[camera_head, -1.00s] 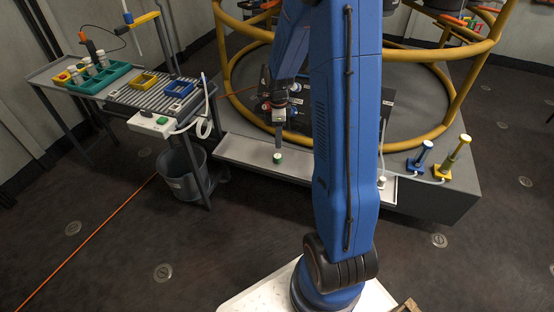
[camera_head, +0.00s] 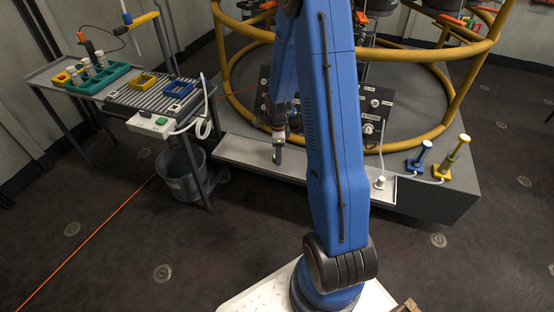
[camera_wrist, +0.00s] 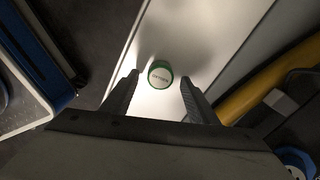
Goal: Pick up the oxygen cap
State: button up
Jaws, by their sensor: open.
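The oxygen cap (camera_wrist: 160,76) is a small round green cap with a pale lettered top. In the wrist view it sits on the pale tray (camera_wrist: 143,103), between my two finger tips. My gripper (camera_wrist: 158,80) is open, with a finger on each side of the cap and a gap visible on both sides. In the head view my gripper (camera_head: 278,158) points down at the left part of the long tray (camera_head: 235,150). The cap cannot be made out there, hidden at the fingers.
A yellow tubular ring frame (camera_head: 400,145) and a dark panel (camera_head: 375,112) stand behind the tray. Blue (camera_head: 419,157) and yellow (camera_head: 456,152) fittings stand at right. A side table (camera_head: 115,97) with small bins and a bucket (camera_head: 182,172) are at left.

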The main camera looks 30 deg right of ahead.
jog(key=shift+f, duration=0.1)
jog(key=c, duration=1.1)
notch_tip(320, 180, up, 10)
dwell(0.3)
